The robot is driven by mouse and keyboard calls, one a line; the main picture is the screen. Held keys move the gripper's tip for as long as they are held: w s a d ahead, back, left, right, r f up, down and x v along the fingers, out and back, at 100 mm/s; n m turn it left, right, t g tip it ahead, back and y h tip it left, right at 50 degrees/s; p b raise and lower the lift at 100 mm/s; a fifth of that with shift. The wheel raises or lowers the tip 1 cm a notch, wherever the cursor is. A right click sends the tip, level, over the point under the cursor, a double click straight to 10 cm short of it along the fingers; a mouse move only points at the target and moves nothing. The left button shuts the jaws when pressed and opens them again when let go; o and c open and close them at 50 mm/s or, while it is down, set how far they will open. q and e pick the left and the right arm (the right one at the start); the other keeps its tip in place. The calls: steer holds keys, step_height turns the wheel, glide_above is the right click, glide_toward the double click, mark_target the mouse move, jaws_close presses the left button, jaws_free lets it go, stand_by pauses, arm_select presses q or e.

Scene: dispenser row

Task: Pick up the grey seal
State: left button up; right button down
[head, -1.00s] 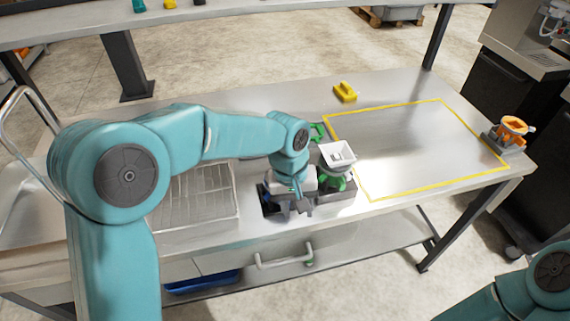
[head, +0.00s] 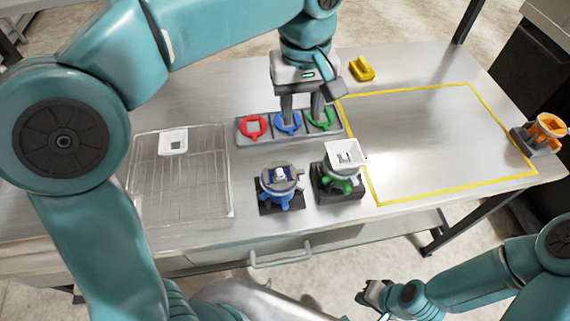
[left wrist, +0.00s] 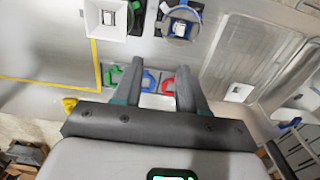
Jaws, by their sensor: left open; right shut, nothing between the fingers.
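A grey round piece (head: 281,176), which looks like the grey seal, lies on top of the blue dispenser (head: 284,198), with a small pale square at its middle. The same grey piece shows in the left wrist view (left wrist: 181,27) at the top. My left gripper (head: 303,108) is open and empty, fingers pointing down over the grey holder, behind the dispensers and apart from the grey piece. Its fingers also show in the left wrist view (left wrist: 160,68). My right gripper (head: 370,295) is shut and empty, low in front of the table.
The grey holder (head: 270,133) carries red (head: 253,127), blue and green rings. A green dispenser (head: 339,188) with a white square hopper (head: 344,153) stands close right. A wire rack (head: 180,190) with a white hopper is at left. The yellow-outlined area (head: 440,140) is clear.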

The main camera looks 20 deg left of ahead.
arm_select(q)
glide_above(298, 172)
step_height(298, 172, down, 10)
step_height(298, 172, down, 6)
steer(key=shift+a+r, duration=0.1)
steer(key=shift+w+f, duration=0.1)
steer(key=shift+f, duration=0.1)
steer(key=c, duration=0.6)
